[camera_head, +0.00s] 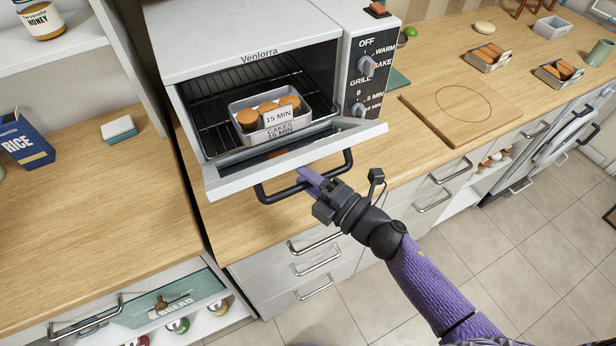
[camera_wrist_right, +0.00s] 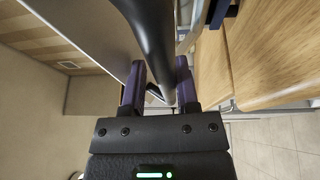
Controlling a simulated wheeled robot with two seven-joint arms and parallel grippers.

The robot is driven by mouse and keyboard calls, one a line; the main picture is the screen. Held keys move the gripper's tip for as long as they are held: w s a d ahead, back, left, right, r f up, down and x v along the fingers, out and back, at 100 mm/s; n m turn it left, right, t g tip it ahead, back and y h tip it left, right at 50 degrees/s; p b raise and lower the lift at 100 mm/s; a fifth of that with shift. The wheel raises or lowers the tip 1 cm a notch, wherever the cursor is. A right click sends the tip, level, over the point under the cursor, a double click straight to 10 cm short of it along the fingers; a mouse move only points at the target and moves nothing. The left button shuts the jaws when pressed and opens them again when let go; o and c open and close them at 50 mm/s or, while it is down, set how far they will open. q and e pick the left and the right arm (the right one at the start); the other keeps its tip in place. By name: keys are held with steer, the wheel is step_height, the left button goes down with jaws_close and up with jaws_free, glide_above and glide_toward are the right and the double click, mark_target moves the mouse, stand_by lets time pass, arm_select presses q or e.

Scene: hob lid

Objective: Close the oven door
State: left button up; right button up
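The toaster oven (camera_head: 250,30) stands on the counter with its door (camera_head: 290,160) hanging open at the front, tilted outward. The dark bar handle (camera_head: 272,196) runs along the door's outer side. My right gripper (camera_head: 310,179) is at the middle of this handle. In the right wrist view the dark handle bar (camera_wrist_right: 155,40) passes between the two purple fingers (camera_wrist_right: 160,85), which are close together around it. Inside the oven, a tray of cakes (camera_head: 240,108) with a "15 MIN" label sits on the wire rack. My left gripper is not in view.
A wooden board (camera_head: 440,125) and trays of food (camera_head: 487,57) lie on the counter to the right. A lower counter (camera_head: 90,200) with a sponge (camera_head: 119,129) and a rice box (camera_head: 22,143) is at the left. Drawers with handles (camera_head: 315,287) are below the oven.

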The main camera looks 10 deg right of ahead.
steer(key=v, duration=1)
